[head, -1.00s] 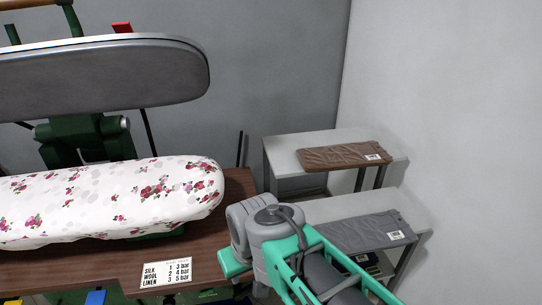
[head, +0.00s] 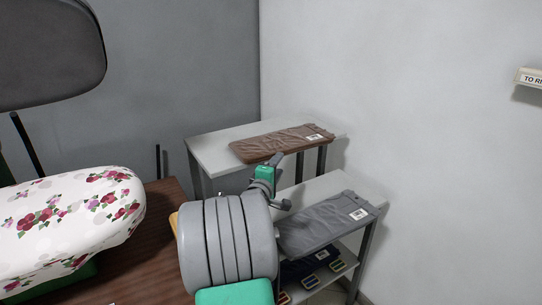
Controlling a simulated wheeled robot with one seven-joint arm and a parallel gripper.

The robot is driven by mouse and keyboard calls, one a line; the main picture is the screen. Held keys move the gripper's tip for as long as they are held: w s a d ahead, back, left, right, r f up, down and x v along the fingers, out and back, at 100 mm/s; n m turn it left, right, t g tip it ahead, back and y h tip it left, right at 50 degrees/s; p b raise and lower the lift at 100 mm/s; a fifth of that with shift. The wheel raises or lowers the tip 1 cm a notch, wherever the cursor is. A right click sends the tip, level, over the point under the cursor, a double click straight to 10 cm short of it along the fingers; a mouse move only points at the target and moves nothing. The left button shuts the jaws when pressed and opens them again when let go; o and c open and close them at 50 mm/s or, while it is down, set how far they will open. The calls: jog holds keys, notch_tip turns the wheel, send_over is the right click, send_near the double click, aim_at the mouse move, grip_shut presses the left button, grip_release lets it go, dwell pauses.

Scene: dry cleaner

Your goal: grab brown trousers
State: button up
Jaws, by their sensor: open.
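The brown trousers (head: 283,143) lie folded flat on the top of the rear white table (head: 212,150), with a white tag at their right end. My gripper (head: 276,182) is in front of and below them in the picture, apart from them. It is open and empty. My arm hides part of the front table and of the rear table's legs.
Grey folded trousers (head: 328,220) with a white tag lie on the nearer white table (head: 348,185); dark items with coloured labels (head: 318,275) sit on its lower shelf. A flowered pressing board (head: 70,225) stands left. Walls close off the back and right.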

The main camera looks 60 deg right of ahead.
aim_at(285, 151)
jog(key=d, duration=0.2)
jog(key=w+d, duration=0.1)
jog(key=d, duration=0.4)
jog(key=shift+w+d+r, duration=0.2)
jog(key=shift+d+r, duration=0.1)
jog(key=shift+r, duration=0.05)
jog(key=shift+c, duration=0.5)
grip_shut()
dwell(0.3)
jog(key=shift+r, duration=0.1)
